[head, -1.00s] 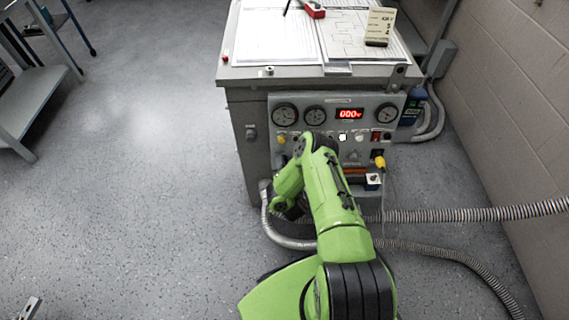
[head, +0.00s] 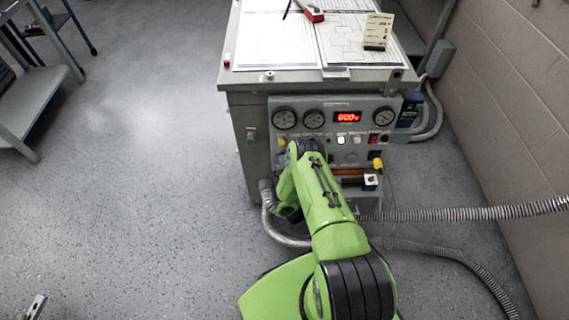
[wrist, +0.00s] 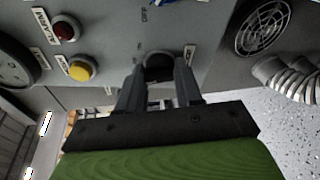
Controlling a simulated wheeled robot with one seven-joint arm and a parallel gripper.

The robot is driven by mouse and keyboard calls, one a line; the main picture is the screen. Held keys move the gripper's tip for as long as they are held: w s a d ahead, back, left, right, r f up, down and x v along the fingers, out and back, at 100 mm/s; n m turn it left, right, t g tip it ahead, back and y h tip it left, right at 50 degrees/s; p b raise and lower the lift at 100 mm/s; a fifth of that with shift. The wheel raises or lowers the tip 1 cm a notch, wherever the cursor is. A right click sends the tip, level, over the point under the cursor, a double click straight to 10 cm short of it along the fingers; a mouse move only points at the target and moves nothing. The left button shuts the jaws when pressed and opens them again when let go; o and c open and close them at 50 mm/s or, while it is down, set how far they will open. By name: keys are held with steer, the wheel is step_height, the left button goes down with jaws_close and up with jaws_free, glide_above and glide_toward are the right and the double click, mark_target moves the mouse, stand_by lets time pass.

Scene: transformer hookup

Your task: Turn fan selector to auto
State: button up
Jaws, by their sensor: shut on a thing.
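The fan selector looks to be the black round knob (wrist: 158,66) on the grey panel in the wrist view. My gripper (wrist: 159,75) is shut on it, one finger on each side. An "OFF" mark (wrist: 143,15) is printed on the panel above the knob. A smaller mark beside the knob is too blurred to read, and the fingers hide part of the knob. I cannot tell which setting it points to. In the head view, my arm hides the gripper and knob at the lower left of the control panel (head: 348,103).
A red alarm lamp (wrist: 63,31) and a yellow button (wrist: 80,68) sit left of the knob in the wrist view. A round vent grille (wrist: 265,28) and a ribbed conduit (wrist: 285,78) are to the right. A ribbed hose (head: 470,214) crosses low beside the cabinet.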

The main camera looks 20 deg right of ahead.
steer(key=shift+m, duration=1.2)
steer(key=shift+f+p, duration=0.1)
steer(key=shift+p, duration=0.2)
steer(key=o, duration=1)
steer(key=shift+o, duration=0.2)
